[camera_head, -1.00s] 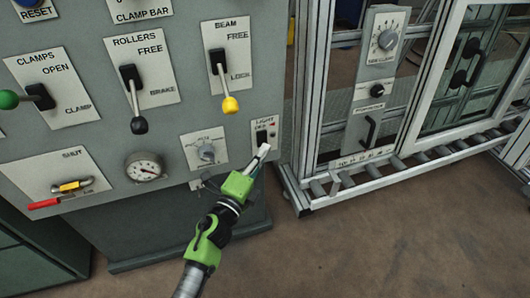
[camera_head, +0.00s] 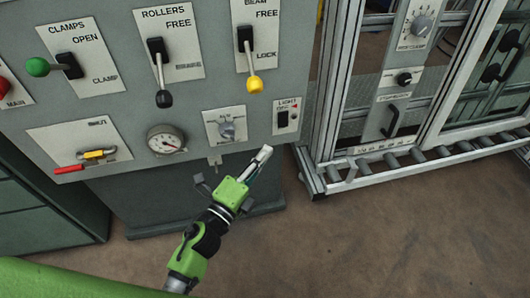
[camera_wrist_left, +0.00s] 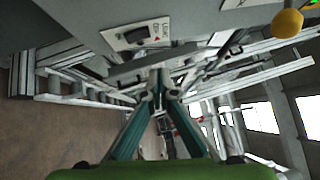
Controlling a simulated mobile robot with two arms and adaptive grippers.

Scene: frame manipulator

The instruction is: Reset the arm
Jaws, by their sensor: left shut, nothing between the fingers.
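My left gripper (camera_head: 264,155) is shut and empty. In the head view its green arm rises from the bottom, and the fingertips are just below the control panel (camera_head: 255,123), under the light switch (camera_head: 283,119). They look apart from the panel. In the left wrist view the two fingers (camera_wrist_left: 157,82) meet at their tips, and the light switch plate (camera_wrist_left: 140,35) is beyond them at the top. My right gripper is not in view.
The panel carries a yellow-knobbed lever (camera_head: 254,84), a black-knobbed lever (camera_head: 163,98), a green-knobbed lever (camera_head: 38,67), a gauge (camera_head: 166,140) and a red-handled valve (camera_head: 70,169). A metal frame with rollers (camera_head: 420,156) stands to the right. The brown floor below is clear.

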